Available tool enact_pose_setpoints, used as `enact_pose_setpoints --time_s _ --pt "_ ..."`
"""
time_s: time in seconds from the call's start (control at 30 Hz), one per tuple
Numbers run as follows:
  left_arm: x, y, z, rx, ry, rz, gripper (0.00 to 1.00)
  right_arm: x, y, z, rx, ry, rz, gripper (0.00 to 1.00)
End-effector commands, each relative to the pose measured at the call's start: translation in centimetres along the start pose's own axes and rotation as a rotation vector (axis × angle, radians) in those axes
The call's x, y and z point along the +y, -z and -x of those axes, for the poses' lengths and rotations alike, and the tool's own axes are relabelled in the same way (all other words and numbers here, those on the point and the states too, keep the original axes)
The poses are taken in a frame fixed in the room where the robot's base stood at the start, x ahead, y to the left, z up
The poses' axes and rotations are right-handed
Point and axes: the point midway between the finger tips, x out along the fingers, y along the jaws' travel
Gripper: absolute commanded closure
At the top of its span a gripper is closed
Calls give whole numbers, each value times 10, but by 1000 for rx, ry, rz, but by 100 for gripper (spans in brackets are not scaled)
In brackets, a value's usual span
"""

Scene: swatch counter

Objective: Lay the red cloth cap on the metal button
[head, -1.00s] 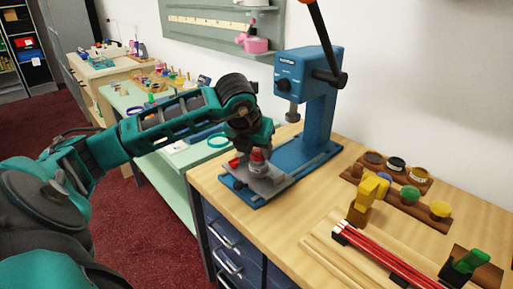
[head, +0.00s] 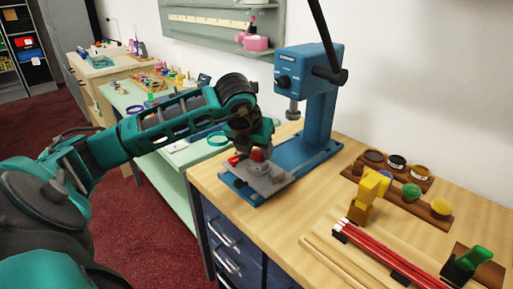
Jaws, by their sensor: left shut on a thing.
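My left gripper (head: 254,152) reaches in over the grey metal plate (head: 276,183) at the foot of the blue press. It is shut on a small red piece, which looks like the red cloth cap (head: 258,155). A second small red patch (head: 236,160) shows just left of it; I cannot tell what it is. The metal button cannot be told apart from the grey parts under and beside the gripper. Whether the cap touches anything below is too small to see. My right gripper is not in view.
The blue press (head: 318,105) stands behind the plate, its spindle (head: 293,110) above and to the right of my gripper. A yellow object (head: 370,187), red rods (head: 385,252) and brown racks (head: 405,165) are on the right. The counter's near left part is clear.

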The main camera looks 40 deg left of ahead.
Motion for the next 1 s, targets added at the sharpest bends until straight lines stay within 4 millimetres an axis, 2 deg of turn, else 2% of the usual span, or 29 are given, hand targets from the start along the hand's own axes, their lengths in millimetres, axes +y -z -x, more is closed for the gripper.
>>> enact_pose_setpoints --time_s 0.53,0.57,0.8,0.87,1.0 --pt "0 3 -6 0 0 0 65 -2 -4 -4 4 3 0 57" --pt "0 3 -5 0 0 0 51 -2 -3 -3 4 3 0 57" --pt "0 3 -5 0 0 0 28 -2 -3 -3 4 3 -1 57" --pt "0 3 -5 0 0 0 24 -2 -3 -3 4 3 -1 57" --pt "0 3 -5 0 0 0 24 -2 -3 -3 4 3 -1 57"
